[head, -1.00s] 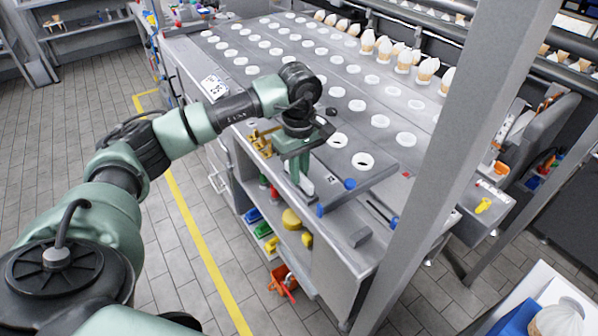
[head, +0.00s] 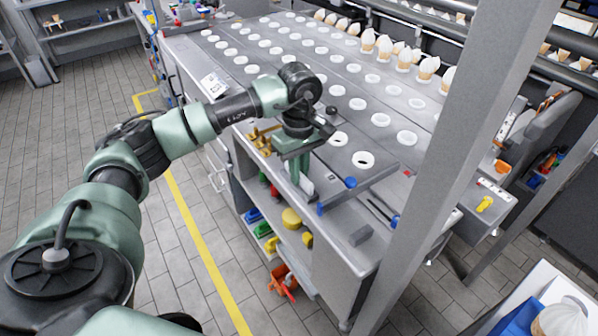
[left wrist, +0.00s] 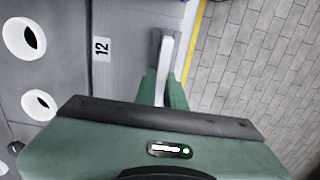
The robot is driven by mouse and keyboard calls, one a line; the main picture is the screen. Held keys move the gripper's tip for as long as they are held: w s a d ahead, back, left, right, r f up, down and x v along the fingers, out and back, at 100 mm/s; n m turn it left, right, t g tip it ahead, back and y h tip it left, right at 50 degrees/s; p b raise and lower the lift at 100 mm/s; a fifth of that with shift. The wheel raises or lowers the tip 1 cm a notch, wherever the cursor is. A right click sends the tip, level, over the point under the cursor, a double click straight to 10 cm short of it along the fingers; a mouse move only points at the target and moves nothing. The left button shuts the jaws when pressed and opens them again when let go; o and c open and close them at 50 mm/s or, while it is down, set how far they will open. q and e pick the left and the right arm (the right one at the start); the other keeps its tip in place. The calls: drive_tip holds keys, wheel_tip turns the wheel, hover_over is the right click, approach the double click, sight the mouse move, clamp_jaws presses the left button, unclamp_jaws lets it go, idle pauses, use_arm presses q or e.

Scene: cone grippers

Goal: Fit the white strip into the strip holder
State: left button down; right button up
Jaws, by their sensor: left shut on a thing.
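My left gripper (head: 297,170) points down at the front edge of the grey worktop. In the left wrist view its green fingers (left wrist: 162,88) are shut on the white strip (left wrist: 165,62), which sticks out beyond the fingertips. A dark grey piece, seemingly the strip holder (left wrist: 154,47), lies right alongside the strip at the worktop's edge. I cannot tell whether the strip sits inside it or only overlaps it. In the head view the gripper hides most of the strip and the holder. My right gripper is not in view.
The worktop has rows of white rings (head: 364,160), with paper cones (head: 427,70) at the back. A blue knob (head: 351,182) is right of the gripper. A shelf below holds yellow and green items. A grey post (head: 440,170) stands at right. Tiled floor is clear at left.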

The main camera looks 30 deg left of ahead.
use_arm(q)
drive_tip(key=shift+f, duration=0.15)
drive_tip(key=c, duration=1.4)
unclamp_jaws()
wheel_tip(320, 180, up, 8)
drive_tip(key=shift+f+b, duration=0.1)
drive_tip(key=shift+b, duration=0.7)
